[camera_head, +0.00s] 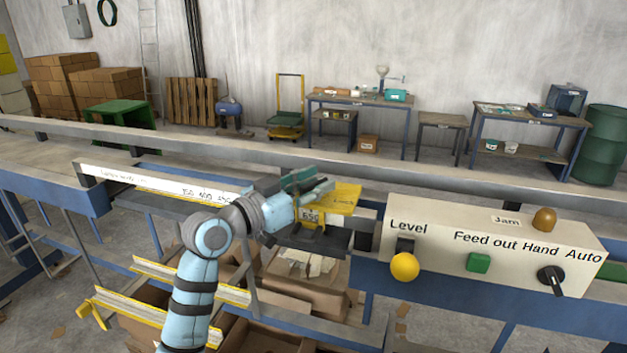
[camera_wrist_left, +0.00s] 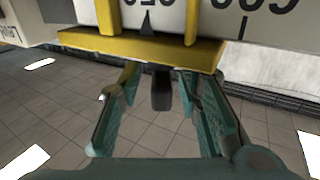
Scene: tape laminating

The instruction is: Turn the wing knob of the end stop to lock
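The yellow end stop (camera_head: 343,198) sits on the scale rail in the middle of the head view. In the left wrist view its yellow frame (camera_wrist_left: 140,48) crosses the top, in front of the white scale with black figures. A dark wing knob (camera_wrist_left: 161,93) hangs below the yellow frame. My left gripper (camera_head: 308,186) is at the end stop's left side. Its teal fingers (camera_wrist_left: 160,105) are open, one on each side of the knob, with gaps showing. The knob is hidden in the head view. My right gripper is not in view.
A control box (camera_head: 490,240) with a yellow knob, green button and black selector stands right of the end stop. A long rail (camera_head: 250,152) runs behind. Cardboard boxes (camera_head: 305,275) lie below. Work tables (camera_head: 360,103) stand by the far wall.

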